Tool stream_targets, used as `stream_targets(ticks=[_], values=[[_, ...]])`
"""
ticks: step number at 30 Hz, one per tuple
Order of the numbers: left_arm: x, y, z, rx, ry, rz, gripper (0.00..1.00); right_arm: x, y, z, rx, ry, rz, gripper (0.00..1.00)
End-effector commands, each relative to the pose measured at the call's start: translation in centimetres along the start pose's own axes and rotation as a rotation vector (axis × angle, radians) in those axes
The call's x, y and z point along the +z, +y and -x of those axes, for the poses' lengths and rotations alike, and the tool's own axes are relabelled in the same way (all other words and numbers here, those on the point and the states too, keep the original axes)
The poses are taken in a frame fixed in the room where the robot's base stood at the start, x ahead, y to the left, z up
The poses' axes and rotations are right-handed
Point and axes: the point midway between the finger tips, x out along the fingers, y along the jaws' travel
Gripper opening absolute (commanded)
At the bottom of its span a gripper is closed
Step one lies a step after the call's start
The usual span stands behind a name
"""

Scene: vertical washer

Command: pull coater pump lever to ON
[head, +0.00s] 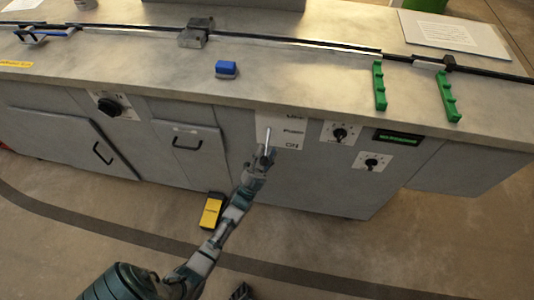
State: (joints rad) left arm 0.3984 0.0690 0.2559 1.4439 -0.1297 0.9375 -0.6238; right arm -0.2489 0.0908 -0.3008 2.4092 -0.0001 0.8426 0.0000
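The coater pump panel (292,124) is a white label plate on the front of the grey cabinet, with "Pump" and "ON" readable on it. A thin light-coloured lever (268,138) stands upright in front of this plate, left of the lettering. My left gripper (265,156) is at the lower end of the lever, below the worktop edge. It overlaps the lever in the picture. Its fingers are small and partly hidden, so I cannot tell whether they are closed on the lever or touch it.
Knobs (340,133) and a green display (398,138) sit right of the panel. A cabinet handle (187,141) is to the left. A yellow and black object (212,211) is on the floor beside my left arm. A blue block (227,69) lies on the worktop.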

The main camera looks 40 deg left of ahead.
Motion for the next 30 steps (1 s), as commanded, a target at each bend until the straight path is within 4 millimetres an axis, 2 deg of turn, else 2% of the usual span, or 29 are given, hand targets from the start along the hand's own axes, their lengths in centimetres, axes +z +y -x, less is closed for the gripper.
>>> stream_targets(ticks=[7,11,14,24,30], values=[[0.1,-0.1,-0.1,-0.002,0.000,-0.001,0.37,0.0,0.1,0.0,0.001,0.000,0.002,0.00],[0.1,-0.1,0.7,-0.002,-0.001,-0.001,0.37,-0.2,0.0,0.1,0.001,0.002,0.002,0.00],[0.1,-0.1,2.4,0.000,-0.003,-0.001,0.37,-0.2,0.0,0.0,0.001,0.002,0.002,0.00],[0.2,0.0,9.7,0.000,-0.004,0.000,0.37,-0.2,-0.1,0.0,0.000,0.002,0.001,0.00],[0.2,0.1,11.8,-0.001,-0.003,0.000,0.37,-0.2,-0.1,0.0,0.000,0.002,0.001,0.00]])
